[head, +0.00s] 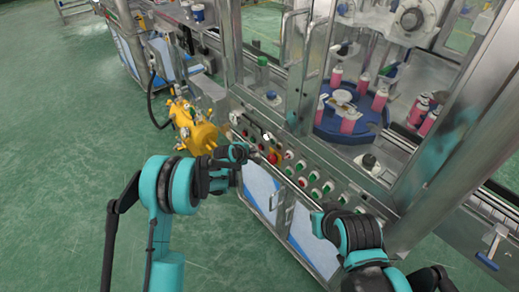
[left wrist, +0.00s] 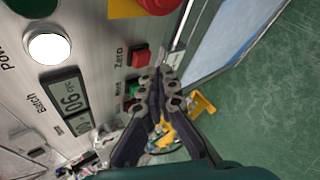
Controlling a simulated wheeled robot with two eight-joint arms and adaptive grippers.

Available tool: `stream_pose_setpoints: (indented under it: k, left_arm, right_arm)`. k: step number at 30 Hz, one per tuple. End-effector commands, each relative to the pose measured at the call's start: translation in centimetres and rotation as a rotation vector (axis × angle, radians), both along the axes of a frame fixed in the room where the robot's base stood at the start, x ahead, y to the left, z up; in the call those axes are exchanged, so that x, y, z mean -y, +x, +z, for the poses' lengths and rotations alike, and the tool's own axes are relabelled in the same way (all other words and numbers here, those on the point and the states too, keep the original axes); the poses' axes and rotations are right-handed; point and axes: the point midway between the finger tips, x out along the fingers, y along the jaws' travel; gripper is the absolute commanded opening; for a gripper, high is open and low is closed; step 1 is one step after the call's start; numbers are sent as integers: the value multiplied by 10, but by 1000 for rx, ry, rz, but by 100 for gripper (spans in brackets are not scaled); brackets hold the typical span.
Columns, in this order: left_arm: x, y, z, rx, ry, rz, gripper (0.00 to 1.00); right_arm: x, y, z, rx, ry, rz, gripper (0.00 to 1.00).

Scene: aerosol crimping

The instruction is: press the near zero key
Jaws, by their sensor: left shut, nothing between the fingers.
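In the left wrist view a red square key (left wrist: 138,57) sits on the grey control panel (left wrist: 95,75), beside the printed word "Zero". My left gripper (left wrist: 158,80) is shut and empty, with its tips just below and to the right of this key in the picture. I cannot tell whether they touch the panel. In the head view my left gripper (head: 242,152) is at the left end of the button panel (head: 318,180), and the zero key cannot be made out there. My right gripper is at the lower right, and its fingers cannot be made out.
A batch display (left wrist: 68,102), white button (left wrist: 48,47), green key (left wrist: 133,90) and red emergency stop (left wrist: 155,4) are close by on the panel. A metal rail (head: 290,182) runs along the panel front. A yellow machine part (head: 192,127) stands left; green floor lies beyond.

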Motion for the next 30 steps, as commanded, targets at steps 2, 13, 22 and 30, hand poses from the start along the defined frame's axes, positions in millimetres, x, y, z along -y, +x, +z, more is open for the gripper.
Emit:
stream_pose_setpoints:
  k: [2, 13, 22, 30]
  left_arm:
    - [0, 0, 0, 0, 0, 0, 0]
    - [-10, -7, 0, 0, -1, 1, 0]
    - [-35, -25, 0, 0, -1, 1, 0]
    - [-40, -29, 0, 0, 1, -1, 0]
  right_arm:
    - [0, 0, 0, 0, 0, 0, 0]
    - [0, 0, -3, 0, 0, 0, 0]
    - [0, 0, -8, 0, 0, 0, 0]
    - [0, 0, -9, 0, 0, 0, 0]
